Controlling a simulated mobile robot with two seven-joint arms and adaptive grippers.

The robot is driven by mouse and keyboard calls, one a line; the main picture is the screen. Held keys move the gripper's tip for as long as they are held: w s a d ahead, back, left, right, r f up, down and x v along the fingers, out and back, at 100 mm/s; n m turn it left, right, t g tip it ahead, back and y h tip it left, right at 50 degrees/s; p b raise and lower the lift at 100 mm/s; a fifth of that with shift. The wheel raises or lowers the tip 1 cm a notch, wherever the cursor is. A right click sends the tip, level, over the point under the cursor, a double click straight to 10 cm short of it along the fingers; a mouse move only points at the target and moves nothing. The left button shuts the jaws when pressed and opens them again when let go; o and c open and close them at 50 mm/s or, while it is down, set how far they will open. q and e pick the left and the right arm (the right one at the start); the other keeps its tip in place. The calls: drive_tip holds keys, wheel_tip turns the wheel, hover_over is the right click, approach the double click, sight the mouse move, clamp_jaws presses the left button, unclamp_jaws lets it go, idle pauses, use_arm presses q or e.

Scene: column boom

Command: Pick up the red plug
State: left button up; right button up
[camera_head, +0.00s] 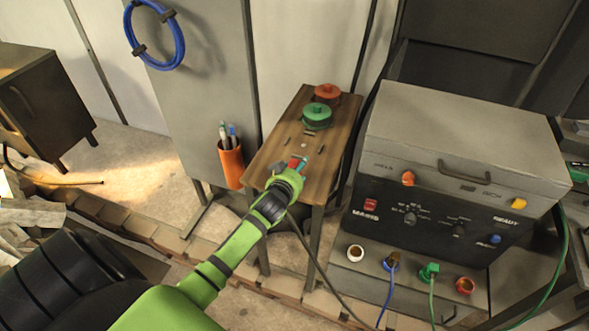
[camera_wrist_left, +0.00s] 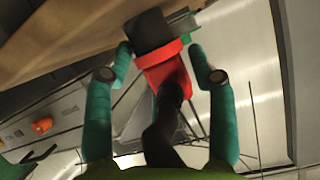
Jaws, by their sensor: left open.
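The red plug (camera_wrist_left: 165,72) has a black cable running from it toward the wrist camera. In the left wrist view it sits between the two teal fingers of my left gripper (camera_wrist_left: 160,72), with a gap visible at the right finger. The left gripper is open around it. In the head view the left gripper (camera_head: 297,168) reaches over the front part of a narrow wooden table (camera_head: 272,158), and a bit of the red plug (camera_head: 294,163) shows at the fingers. The plug's far end meets a black block (camera_wrist_left: 148,31). My right gripper is not in view.
Green (camera_head: 317,115) and orange (camera_head: 327,93) round items stand on the table's back. An orange pen cup (camera_head: 231,163) hangs left. A grey machine (camera_head: 465,135) stands right, with white (camera_head: 355,253), blue, green (camera_head: 428,271) and red (camera_head: 465,286) sockets below. A dark cable hangs below my gripper.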

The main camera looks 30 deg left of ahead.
use_arm(q)
drive_tip(key=shift+w+a+f, duration=0.1)
drive_tip(key=shift+w+f, duration=0.1)
drive_tip(key=shift+w, duration=0.2)
drive_tip(key=c, duration=1)
drive_tip(key=shift+o, duration=0.2)
drive_tip(key=shift+r, duration=0.1)
